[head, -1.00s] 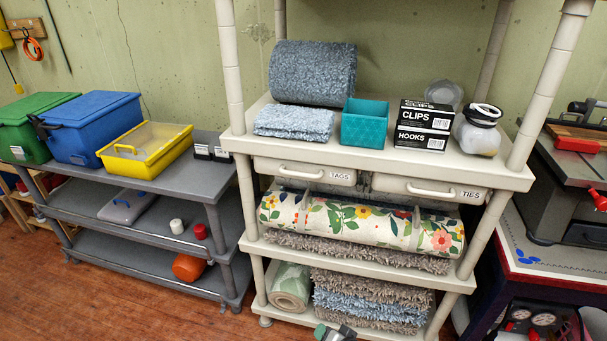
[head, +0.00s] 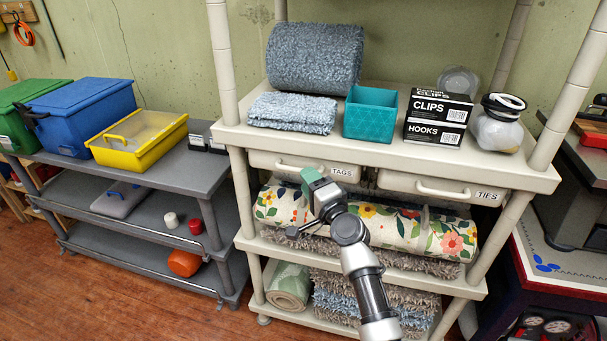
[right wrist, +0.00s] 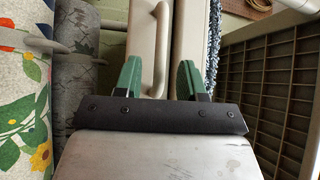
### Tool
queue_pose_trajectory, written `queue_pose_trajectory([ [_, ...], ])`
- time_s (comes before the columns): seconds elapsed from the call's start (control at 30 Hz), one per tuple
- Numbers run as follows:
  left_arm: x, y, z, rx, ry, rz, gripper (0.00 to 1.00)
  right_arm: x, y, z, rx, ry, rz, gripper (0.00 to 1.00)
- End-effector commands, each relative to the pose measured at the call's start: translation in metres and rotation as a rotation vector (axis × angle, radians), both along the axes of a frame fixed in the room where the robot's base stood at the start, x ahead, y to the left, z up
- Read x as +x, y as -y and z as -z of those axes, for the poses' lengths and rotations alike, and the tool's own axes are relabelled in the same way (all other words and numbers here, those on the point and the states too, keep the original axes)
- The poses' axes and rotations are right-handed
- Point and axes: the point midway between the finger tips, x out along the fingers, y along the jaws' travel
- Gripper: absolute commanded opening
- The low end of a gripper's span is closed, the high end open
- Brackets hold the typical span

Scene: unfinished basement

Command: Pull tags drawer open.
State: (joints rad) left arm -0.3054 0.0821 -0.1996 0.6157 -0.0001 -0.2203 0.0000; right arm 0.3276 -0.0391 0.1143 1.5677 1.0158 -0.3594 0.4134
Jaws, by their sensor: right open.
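The tags drawer (head: 270,164) is the left of two pale drawers under the shelf's top board, with a bar handle (head: 302,169) and a "TAGS" label (head: 342,171). It looks shut. My right gripper (head: 308,180) is in front of it, just below the handle in the head view. In the right wrist view the open green fingers (right wrist: 160,78) stand on either side of the drawer's handle (right wrist: 160,45). The handle lies near the left finger, and I cannot tell whether they touch. My left gripper is not in view.
The ties drawer (head: 430,189) is to the right. A floral roll (head: 275,203) lies on the shelf below the drawers. A teal bin (head: 371,114), boxes (head: 436,117) and a jar (head: 497,125) stand on top. Open floor (head: 110,300) shows at lower left.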

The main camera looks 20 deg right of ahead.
Motion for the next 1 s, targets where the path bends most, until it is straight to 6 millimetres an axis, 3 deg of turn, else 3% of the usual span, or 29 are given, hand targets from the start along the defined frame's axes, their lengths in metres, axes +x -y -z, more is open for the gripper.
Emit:
queue_pose_trajectory([
  [0.2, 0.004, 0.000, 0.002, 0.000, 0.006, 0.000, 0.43, 0.025, -0.006, -0.003, 0.000, -0.001, -0.001, 0.40],
  [0.57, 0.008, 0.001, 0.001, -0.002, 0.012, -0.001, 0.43, 0.029, -0.006, -0.004, -0.002, -0.001, 0.000, 0.40],
  [0.83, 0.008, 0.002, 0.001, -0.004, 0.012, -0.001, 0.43, 0.029, -0.006, -0.004, -0.002, -0.001, 0.000, 0.00],
  [1.0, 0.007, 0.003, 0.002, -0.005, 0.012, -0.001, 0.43, 0.029, -0.006, -0.003, -0.002, -0.001, 0.000, 0.00],
])
